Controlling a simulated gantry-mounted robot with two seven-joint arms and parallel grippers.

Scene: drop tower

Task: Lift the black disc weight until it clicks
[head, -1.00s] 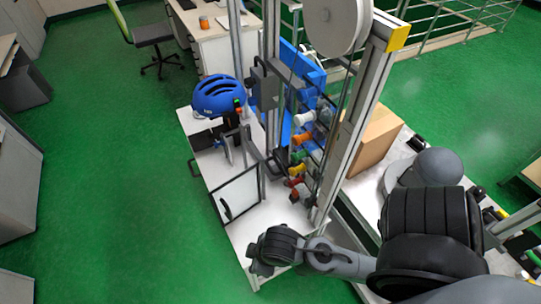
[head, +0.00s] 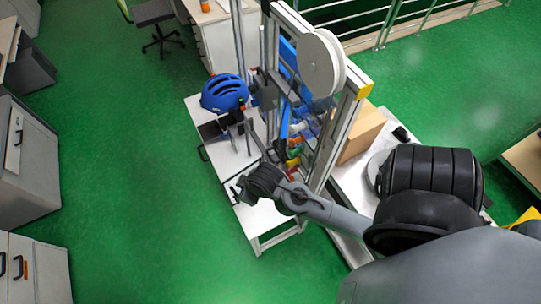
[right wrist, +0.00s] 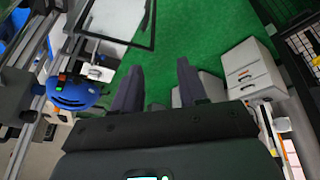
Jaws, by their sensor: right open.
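The drop tower stands on a white table (head: 267,220) in the head view, with a metal upright (head: 343,131) and a white round wheel (head: 321,62) at its top. I cannot pick out the black disc weight for certain among the dark parts of the tower. My right gripper (head: 240,189) is in front of the tower, over the near part of the table, and hides what is behind it. In the right wrist view its two fingers (right wrist: 158,82) are apart, with nothing between them. My left gripper is not in view.
A blue helmet (head: 224,93) is at the tower's left, and shows in the right wrist view (right wrist: 72,85). Coloured knobs (head: 294,152) sit on the tower near my right wrist. A cardboard box (head: 362,133) stands behind. Green floor (head: 130,200) is clear at the left.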

